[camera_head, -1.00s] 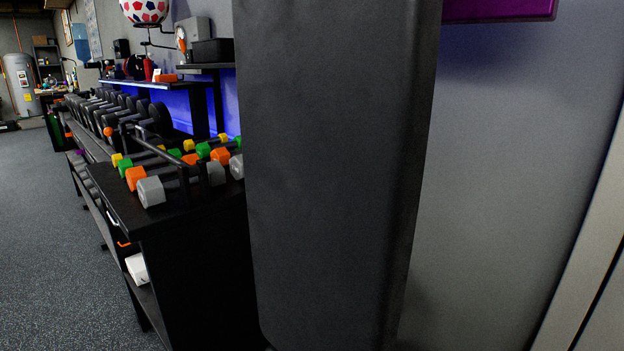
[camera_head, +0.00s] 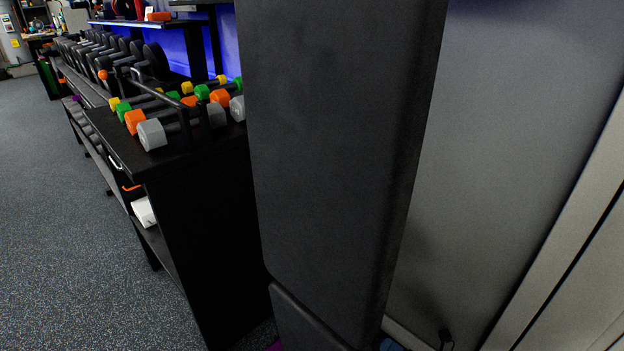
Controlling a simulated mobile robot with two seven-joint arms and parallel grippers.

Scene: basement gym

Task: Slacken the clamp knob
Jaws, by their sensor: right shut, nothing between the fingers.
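I can make out no clamp knob in the head view. A large dark padded panel (camera_head: 340,140) stands upright close in front of me and fills the middle of the view. A second dark padded piece (camera_head: 305,320) meets its lower end at the bottom edge. What lies behind these pads is hidden. I can make out neither my left gripper nor my right gripper.
A black rack (camera_head: 215,230) at left holds several hex dumbbells with coloured ends, including a grey one (camera_head: 152,134). Speckled floor (camera_head: 70,230) is open at far left. A grey wall (camera_head: 480,140) and pale frame (camera_head: 560,235) close the right side.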

